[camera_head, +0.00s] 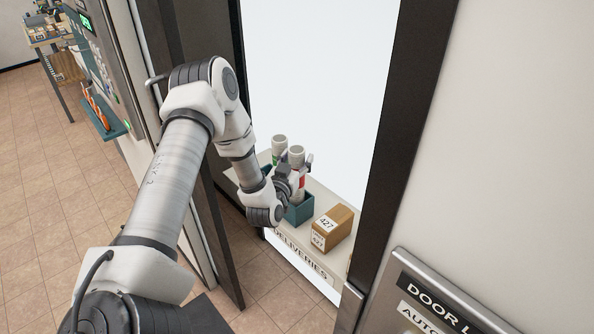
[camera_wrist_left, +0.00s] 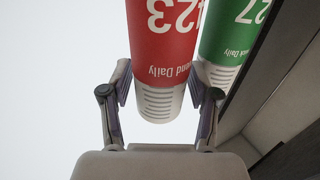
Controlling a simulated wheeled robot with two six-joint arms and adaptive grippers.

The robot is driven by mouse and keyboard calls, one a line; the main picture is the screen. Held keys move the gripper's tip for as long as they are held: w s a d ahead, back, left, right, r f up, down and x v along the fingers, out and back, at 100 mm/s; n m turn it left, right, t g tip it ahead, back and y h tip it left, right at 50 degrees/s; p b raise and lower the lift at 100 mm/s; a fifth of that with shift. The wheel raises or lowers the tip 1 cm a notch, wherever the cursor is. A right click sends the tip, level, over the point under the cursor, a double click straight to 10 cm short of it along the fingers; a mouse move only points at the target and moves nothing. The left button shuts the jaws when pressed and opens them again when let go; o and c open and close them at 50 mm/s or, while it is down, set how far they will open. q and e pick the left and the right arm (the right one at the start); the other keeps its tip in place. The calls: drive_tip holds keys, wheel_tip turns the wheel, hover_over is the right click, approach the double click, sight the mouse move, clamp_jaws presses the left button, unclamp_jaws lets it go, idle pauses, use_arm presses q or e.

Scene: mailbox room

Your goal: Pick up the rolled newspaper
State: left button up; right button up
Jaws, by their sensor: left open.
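A rolled newspaper with a red label (camera_wrist_left: 165,35) and white ends stands upright in a teal holder (camera_head: 301,211) on the deliveries shelf; its white top shows in the head view (camera_head: 297,151). A second roll, with a green label (camera_wrist_left: 232,30), stands close beside it; its top also shows in the head view (camera_head: 279,141). My left gripper (camera_head: 298,166) is open at the red-labelled roll. In the left wrist view its fingers (camera_wrist_left: 160,85) lie on either side of that roll's white end, with visible gaps. Contact cannot be told. My right gripper is not in view.
A cardboard box marked 427 (camera_head: 339,222) sits on the shelf (camera_head: 300,262) right of the holder. Dark door frame posts (camera_head: 395,120) flank the opening. A door lock panel (camera_head: 450,300) is at the lower right. A tiled floor (camera_head: 40,190) lies to the left.

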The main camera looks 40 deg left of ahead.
use_arm(q)
drive_tip(key=shift+s, duration=0.1)
clamp_jaws()
drive_tip(key=shift+r, duration=0.1)
